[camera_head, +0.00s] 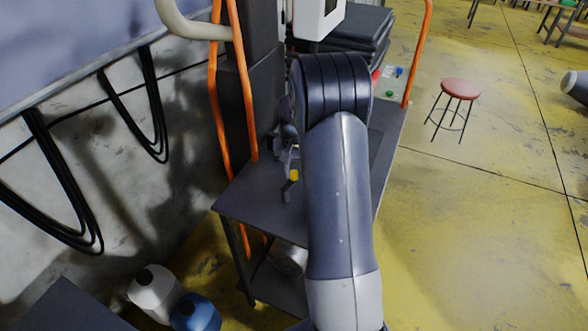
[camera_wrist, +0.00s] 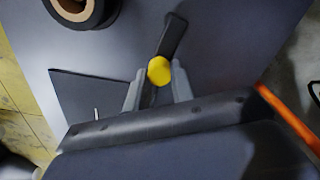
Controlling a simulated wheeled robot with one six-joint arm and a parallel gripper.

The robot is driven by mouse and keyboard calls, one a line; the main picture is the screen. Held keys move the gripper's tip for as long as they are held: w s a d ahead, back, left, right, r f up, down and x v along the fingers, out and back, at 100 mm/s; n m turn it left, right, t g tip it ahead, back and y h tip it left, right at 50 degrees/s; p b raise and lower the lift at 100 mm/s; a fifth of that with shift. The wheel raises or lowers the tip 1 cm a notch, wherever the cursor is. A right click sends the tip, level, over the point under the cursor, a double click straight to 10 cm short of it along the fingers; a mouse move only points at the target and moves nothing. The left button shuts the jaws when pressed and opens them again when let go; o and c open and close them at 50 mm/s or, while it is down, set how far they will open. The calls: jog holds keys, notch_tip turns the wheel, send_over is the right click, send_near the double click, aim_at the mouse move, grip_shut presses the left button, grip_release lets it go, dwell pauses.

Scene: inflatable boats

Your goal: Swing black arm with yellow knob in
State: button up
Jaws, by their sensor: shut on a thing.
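The black arm (camera_wrist: 173,36) with the yellow knob (camera_wrist: 159,70) lies over the grey cart top in the wrist view. My gripper (camera_wrist: 158,82) has its two grey fingers on either side of the arm at the knob, shut on it. The arm's far end points up and slightly right in that view. In the head view the yellow knob (camera_head: 294,175) and the black arm (camera_head: 286,190) show just left of my arm link. My gripper (camera_head: 285,158) is there too, partly hidden by my own arm.
The cart top (camera_head: 250,203) has orange upright rails (camera_head: 244,85). A black roll (camera_wrist: 84,12) and a dark flat plate (camera_wrist: 95,95) lie on it. A wall with hanging black cables (camera_head: 150,110) is at left. Open yellow floor and a red stool (camera_head: 460,89) are at right.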

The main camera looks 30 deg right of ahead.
grip_shut()
jog(key=m, duration=0.1)
jog(key=s+m+b, duration=0.1)
jog(key=m, duration=0.1)
jog(key=shift+s+d+m+b, duration=0.25)
jog(key=shift+d+m+b, duration=0.05)
jog(key=shift+m, duration=0.1)
jog(key=s+m+b, duration=0.1)
jog(key=m, duration=0.2)
jog(key=shift+s+m, duration=0.2)
jog(key=shift+m, duration=0.1)
jog(key=m, duration=0.1)
jog(key=s+m, duration=0.1)
jog(key=m, duration=0.1)
jog(key=m+b, duration=0.1)
jog(key=shift+s+a, duration=0.3)
jog(key=shift+s, duration=0.1)
jog(key=shift+s+a+m, duration=0.2)
jog(key=shift+m, duration=0.55)
jog(key=shift+s+a+m, duration=0.15)
jog(key=shift+s+m, duration=0.05)
jog(key=shift+m, duration=0.6)
jog(key=shift+s+a+m, duration=0.2)
jog(key=shift+m, duration=0.55)
jog(key=o, duration=0.8)
grip_release()
